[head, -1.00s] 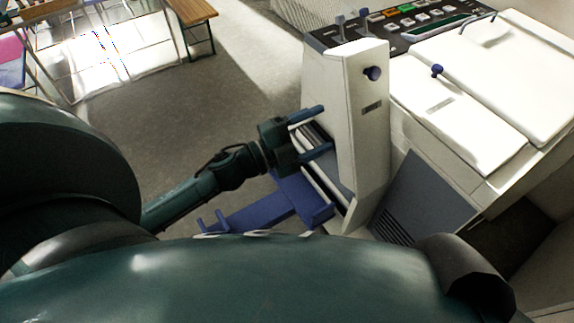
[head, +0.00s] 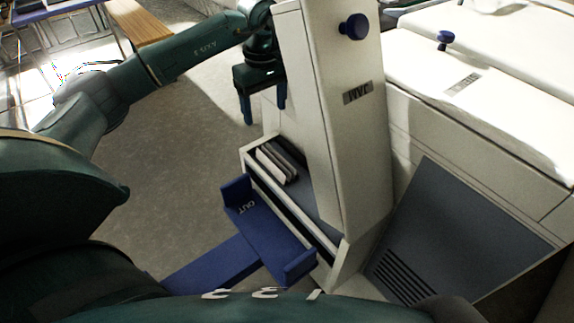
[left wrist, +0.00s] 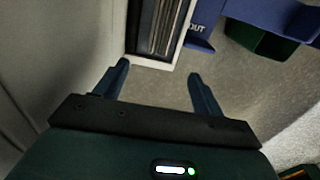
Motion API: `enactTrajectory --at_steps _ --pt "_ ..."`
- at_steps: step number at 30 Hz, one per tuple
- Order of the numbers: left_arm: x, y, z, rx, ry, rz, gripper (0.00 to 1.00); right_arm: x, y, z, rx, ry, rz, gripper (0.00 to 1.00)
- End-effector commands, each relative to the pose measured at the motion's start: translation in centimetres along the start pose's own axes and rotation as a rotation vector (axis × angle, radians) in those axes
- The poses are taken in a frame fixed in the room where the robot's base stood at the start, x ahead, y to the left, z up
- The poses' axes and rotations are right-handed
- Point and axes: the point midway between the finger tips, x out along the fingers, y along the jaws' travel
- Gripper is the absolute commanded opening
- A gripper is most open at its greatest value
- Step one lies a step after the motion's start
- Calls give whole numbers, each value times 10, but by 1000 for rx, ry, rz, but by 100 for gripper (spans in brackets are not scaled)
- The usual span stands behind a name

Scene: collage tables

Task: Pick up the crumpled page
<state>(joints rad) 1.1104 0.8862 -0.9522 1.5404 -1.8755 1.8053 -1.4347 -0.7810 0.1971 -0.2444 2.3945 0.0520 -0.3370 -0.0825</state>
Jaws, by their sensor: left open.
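A pale, ridged, folded piece (head: 277,162) stands in the dark slot of the white machine (head: 335,120). It may be the crumpled page, but I cannot tell for sure. In the left wrist view the slot (left wrist: 160,25) shows dark and light stripes ahead of the fingertips. My left gripper (head: 263,112) is open and empty, with its fingers pointing down beside the machine's column, above the slot. It also shows in the left wrist view (left wrist: 158,70), with nothing between the fingers. My right gripper is not in view.
A blue tray marked OUT (head: 268,228) juts from the machine below the slot. Blue knobs (head: 354,27) stick out of the machine. A dark sloped panel (head: 450,235) is at right. Grey floor (head: 170,170) is free at left. A wooden bench (head: 137,22) stands far back.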

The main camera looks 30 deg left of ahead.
Motion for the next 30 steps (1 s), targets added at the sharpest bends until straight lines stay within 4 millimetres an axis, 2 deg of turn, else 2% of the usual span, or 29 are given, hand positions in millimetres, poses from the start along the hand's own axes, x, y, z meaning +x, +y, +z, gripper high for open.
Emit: enactTrajectory --at_steps 3,9,17,25,30 --pt "25 -1 1 2 -2 -6 69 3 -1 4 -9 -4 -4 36" --pt "59 0 2 1 -4 -3 69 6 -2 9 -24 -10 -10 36" --pt "75 0 3 1 -4 0 69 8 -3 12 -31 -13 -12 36" --pt "113 1 7 -1 -6 -2 69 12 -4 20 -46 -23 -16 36" --pt "123 2 6 0 -4 1 69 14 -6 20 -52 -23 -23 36"
